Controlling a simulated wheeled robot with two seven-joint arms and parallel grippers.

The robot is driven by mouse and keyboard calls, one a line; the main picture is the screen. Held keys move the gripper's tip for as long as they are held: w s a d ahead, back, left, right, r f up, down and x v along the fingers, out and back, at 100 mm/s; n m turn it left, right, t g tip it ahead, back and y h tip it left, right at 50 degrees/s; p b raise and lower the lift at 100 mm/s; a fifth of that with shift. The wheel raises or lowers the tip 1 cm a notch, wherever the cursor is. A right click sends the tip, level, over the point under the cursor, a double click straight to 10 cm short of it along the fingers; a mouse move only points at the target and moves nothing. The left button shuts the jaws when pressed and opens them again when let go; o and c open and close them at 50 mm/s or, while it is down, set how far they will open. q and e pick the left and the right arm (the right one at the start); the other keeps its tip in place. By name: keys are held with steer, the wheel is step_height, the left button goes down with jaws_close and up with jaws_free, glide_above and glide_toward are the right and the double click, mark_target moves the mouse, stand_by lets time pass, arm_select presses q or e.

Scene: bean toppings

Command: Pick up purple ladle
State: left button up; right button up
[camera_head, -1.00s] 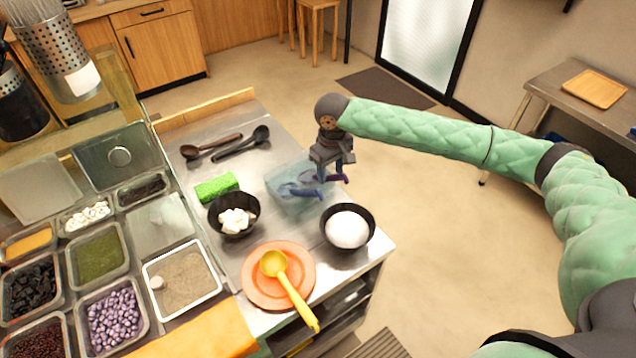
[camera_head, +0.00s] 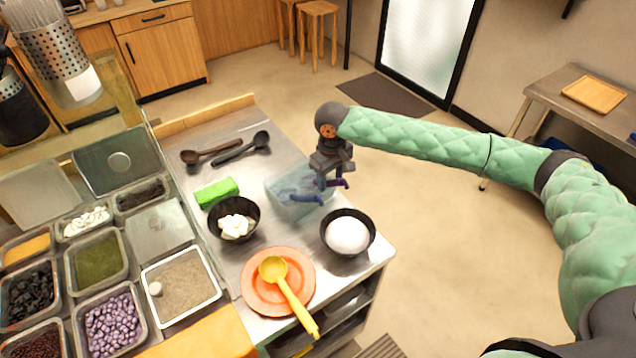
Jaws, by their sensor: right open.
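The purple ladle (camera_head: 338,183) shows only as a short dark purple handle end at the right rim of a clear bluish container (camera_head: 289,205). The rest of it is inside the container or behind my fingers and is hard to make out. A blue utensil (camera_head: 300,197) also lies in that container. My right gripper (camera_head: 332,184) is open, pointing down at the container's right rim, with its fingertips close around the purple handle. I cannot tell if they touch it. My left gripper is not in view.
A black bowl of white rice (camera_head: 347,232) stands just in front of the container. A black bowl with white cubes (camera_head: 234,218) and a green block (camera_head: 216,192) are to its left. A yellow ladle (camera_head: 287,290) lies on an orange plate (camera_head: 250,297). Two dark spoons lie behind.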

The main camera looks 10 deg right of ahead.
steer(key=shift+f, duration=0.15)
stand_by(0.5)
steer(key=shift+c, duration=0.2)
jaws_close()
